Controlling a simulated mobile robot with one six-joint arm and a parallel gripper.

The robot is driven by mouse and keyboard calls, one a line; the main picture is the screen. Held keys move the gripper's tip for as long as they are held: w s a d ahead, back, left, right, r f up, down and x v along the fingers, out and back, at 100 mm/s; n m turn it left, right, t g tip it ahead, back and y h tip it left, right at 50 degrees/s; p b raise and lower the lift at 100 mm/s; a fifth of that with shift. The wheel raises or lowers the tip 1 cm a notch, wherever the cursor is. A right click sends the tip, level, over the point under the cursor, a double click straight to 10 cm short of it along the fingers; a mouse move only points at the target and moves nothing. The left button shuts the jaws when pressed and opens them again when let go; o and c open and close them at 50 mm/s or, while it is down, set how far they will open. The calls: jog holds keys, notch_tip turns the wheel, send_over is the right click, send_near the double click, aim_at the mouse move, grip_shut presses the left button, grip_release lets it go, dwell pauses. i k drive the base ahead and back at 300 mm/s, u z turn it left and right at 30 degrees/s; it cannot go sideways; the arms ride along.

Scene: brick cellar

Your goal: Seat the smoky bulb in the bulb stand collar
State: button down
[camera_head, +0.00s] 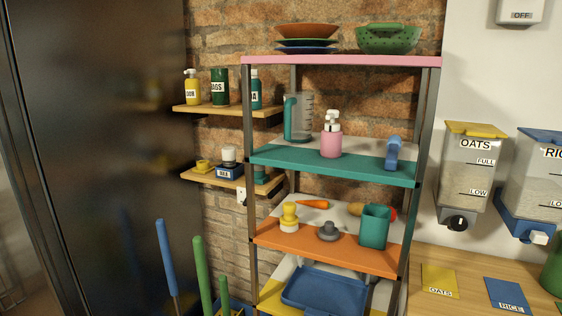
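My gripper is not in view. A small blue stand (237,169) with a white label sits on the lower wooden wall shelf; the label is too small to read surely. A piece with a pale top and dark band (229,155) is on or just behind the stand; I cannot tell if it is a bulb or a collar. A dark grey rounded piece (328,231) with a knob stands on the orange rack shelf. I cannot tell surely which thing is the smoky bulb.
The orange shelf (300,244) also holds a yellow-and-white piece (289,217), a teal cup (374,227) and a carrot (312,204). A yellow item (203,166) sits left of the stand. Rack posts, a dark panel (100,150) and upright handles (201,275) border the space.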

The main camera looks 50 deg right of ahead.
aim_at(203, 167)
jog(key=u, duration=1)
jog(key=k, duration=0.1)
jog(key=z, duration=2.55)
jog(key=k, duration=0.9)
jog(key=u, duration=0.15)
jog(key=i, duration=0.8)
